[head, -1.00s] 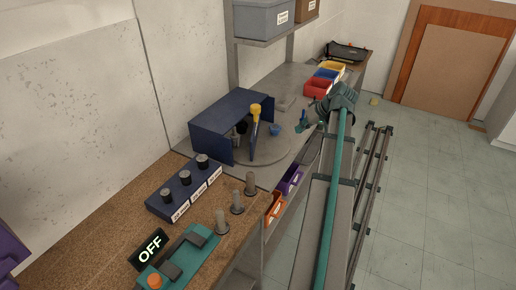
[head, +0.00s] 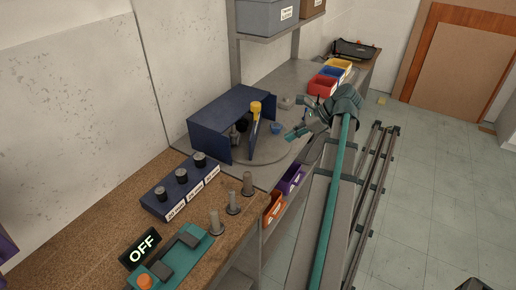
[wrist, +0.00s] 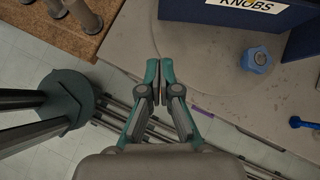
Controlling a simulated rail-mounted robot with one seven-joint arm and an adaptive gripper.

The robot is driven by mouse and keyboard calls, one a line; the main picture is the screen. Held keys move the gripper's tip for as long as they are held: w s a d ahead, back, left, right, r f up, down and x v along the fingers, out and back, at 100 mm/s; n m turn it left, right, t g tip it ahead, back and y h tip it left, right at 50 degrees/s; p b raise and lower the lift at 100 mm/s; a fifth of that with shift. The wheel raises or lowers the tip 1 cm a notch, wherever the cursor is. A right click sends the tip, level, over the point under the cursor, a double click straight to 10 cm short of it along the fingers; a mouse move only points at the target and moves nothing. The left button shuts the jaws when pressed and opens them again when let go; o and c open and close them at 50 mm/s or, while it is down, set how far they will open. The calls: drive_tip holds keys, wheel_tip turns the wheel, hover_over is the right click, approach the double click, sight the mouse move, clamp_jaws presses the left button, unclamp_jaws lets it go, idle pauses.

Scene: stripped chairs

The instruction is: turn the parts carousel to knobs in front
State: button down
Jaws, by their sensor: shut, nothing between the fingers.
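The parts carousel (head: 268,157) is a round grey disc on the grey bench, partly under a dark blue hood (head: 212,118). A dark blue upright panel with a yellow top (head: 255,108) stands on it. A blue knob-like part (head: 275,127) sits on the disc, right of the panel. In the wrist view, a dark blue panel (wrist: 285,17) carries a label reading KNOBS, with the blue part (wrist: 258,60) beside it. My gripper (head: 289,135) is at the disc's right side, fingers together and empty. In the wrist view, my gripper (wrist: 159,77) is left of the blue part, apart from it.
Red (head: 321,86), blue and yellow bins stand behind on the bench. Purple (head: 290,179) and orange (head: 273,207) bins hang at its front edge. A labelled blue block with black knobs (head: 180,187), upright grey pegs (head: 232,203) and an OFF sign (head: 140,249) are nearer.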

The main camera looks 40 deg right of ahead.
sight(251, 154)
drive_tip(key=shift+m, duration=0.7)
drive_tip(key=p+x, duration=0.2)
drive_tip(key=x, duration=0.8)
drive_tip(key=shift+a, duration=0.2)
drive_tip(key=shift+w+a+p, duration=0.4)
drive_tip(key=shift+w+a, duration=0.35)
drive_tip(key=shift+w, duration=0.15)
drive_tip(key=shift+w+a, duration=0.45)
drive_tip(key=shift+w, duration=0.1)
